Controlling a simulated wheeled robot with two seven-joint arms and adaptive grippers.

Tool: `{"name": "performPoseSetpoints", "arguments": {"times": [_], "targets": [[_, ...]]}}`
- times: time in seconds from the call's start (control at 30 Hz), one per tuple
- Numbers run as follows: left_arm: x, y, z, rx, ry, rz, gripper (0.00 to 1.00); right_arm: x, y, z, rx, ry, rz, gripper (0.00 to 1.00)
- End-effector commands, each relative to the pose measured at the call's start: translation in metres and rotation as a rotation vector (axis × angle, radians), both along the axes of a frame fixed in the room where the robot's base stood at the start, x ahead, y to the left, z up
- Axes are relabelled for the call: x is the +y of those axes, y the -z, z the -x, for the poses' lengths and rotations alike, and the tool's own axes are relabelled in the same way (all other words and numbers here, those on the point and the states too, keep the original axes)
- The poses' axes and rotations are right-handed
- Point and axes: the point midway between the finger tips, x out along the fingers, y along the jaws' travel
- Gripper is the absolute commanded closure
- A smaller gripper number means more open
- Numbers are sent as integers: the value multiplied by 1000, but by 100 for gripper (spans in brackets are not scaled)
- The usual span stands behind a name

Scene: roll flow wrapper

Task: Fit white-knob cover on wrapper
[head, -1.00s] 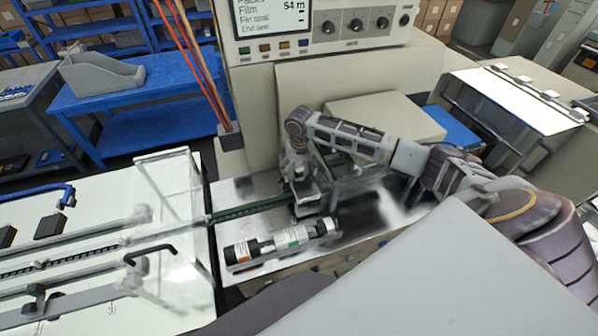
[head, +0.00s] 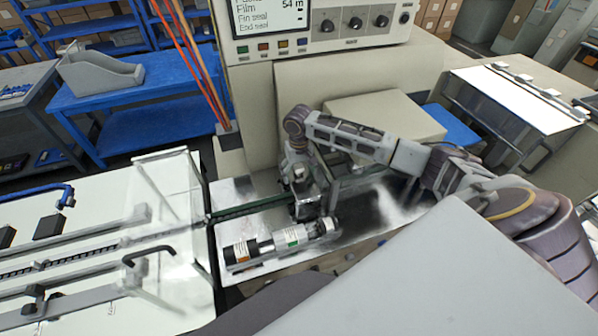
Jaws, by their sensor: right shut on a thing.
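The wrapper (head: 255,110) is a large cream machine with a screen and knobs at the top and a shiny metal deck (head: 395,205) at its foot. My right gripper (head: 301,178) points down over this deck, close to the wrapper's front face. It is shut on what looks like the cover (head: 316,196), a small, partly see-through box with dark edges. A small white spot at the fingers may be its knob. The gripper hides much of the cover, and I cannot tell whether it touches the deck. My left gripper is not in view.
A black and white cylindrical unit (head: 278,243) lies just in front of the cover. A green-edged feed channel (head: 250,207) runs in from the left conveyor (head: 70,265). A clear guard (head: 165,195) stands at the conveyor's end. The deck's right part is bare.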

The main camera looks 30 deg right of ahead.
Motion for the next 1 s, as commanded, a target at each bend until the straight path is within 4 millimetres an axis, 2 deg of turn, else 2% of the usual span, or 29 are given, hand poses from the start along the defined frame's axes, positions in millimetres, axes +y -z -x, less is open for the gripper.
{"name": "performPoseSetpoints", "arguments": {"times": [0.4, 1.0], "targets": [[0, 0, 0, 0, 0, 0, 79, 0, -16, -1, -5, -1, 0, 89], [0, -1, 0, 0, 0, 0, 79, -1, -24, -3, -8, 1, 1, 89]]}}
